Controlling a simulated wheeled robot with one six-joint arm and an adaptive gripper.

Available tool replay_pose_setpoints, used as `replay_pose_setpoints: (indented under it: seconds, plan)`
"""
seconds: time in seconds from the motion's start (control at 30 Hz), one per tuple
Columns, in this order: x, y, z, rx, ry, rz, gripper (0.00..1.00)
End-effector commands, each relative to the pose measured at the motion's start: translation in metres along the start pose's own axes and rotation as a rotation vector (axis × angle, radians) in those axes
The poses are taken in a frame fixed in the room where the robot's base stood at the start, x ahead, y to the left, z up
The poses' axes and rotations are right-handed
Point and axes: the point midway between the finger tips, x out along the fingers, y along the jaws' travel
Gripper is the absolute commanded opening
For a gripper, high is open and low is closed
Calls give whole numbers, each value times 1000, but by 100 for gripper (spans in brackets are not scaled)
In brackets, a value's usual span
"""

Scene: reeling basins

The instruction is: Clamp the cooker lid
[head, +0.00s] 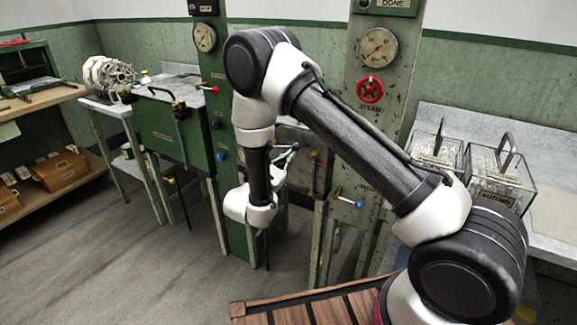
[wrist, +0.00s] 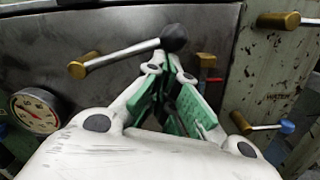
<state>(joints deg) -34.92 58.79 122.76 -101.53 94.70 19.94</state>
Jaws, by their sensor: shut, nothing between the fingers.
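In the wrist view, a lever with a grey rod and a black ball knob (wrist: 175,38) runs from a brass pivot (wrist: 78,69) across a dark metal face (wrist: 130,30). It looks like a clamp handle, but I cannot tell for sure. My gripper (wrist: 164,66), with green pads, is shut and empty. Its tips are just below the ball knob in the picture; I cannot tell whether they touch it. In the head view my gripper (head: 288,156) is partly hidden by my arm, in front of a grey metal unit (head: 292,133). The lid is not clearly distinguishable.
A blue-knobbed lever (wrist: 286,127) is right of my gripper, and a pressure gauge (wrist: 38,110) is left. The floor at left (head: 110,255) is clear.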

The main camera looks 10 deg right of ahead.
Motion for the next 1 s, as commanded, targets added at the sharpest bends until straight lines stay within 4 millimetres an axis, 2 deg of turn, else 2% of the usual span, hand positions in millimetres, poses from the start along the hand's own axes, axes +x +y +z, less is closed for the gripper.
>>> replay_pose_setpoints:
  seconds: [0.5,1.0]
  plan:
    - [4,20,41,-482,-2,40,0]
    - [5,55,66,-949,-1,78,0]
